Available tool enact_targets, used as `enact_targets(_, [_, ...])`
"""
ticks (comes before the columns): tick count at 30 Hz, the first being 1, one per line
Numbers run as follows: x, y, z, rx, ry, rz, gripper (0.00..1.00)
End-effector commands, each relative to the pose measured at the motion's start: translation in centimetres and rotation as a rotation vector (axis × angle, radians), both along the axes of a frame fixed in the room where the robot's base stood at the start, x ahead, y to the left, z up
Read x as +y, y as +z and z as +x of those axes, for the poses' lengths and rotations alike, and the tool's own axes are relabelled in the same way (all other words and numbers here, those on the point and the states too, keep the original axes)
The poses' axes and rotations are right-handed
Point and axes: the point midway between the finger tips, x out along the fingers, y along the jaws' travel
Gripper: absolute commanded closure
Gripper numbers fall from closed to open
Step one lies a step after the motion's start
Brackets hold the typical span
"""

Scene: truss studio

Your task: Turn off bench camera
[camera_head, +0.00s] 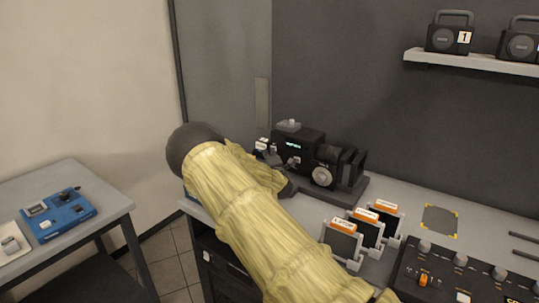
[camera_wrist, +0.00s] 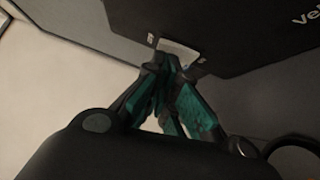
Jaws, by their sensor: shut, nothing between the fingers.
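The bench camera (camera_head: 312,150) is a black device with a small lit display, a silver knob and a lens at its right, standing on a dark base on the bench. In the wrist view a large dark body (camera_wrist: 230,28) with partly cut-off white lettering fills the top; it seems to be the camera. A pale rectangular part (camera_wrist: 181,50), with small marks at either side, sits on its edge. My gripper (camera_wrist: 172,66) is shut and empty, with its teal-padded fingertips at or very near this pale part; I cannot tell if they touch. My arm mostly hides the gripper in the head view.
Several orange-labelled cards in holders (camera_head: 370,228) stand in front of the camera. A black control panel (camera_head: 465,278) is at the lower right. A shelf (camera_head: 480,62) holds black devices. A side table (camera_head: 105,200) at left bears a blue device (camera_head: 60,215).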

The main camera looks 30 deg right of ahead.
Motion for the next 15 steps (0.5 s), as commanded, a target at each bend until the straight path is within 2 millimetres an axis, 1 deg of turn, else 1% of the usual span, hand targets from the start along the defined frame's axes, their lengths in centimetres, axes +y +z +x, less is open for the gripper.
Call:
enact_targets(7, [-0.53, 0.3, 0.21, 0.02, 0.0, 0.053, 1.0])
enact_targets(15, [-0.26, 0.26, 0.16, 0.02, 0.001, 0.048, 1.0])
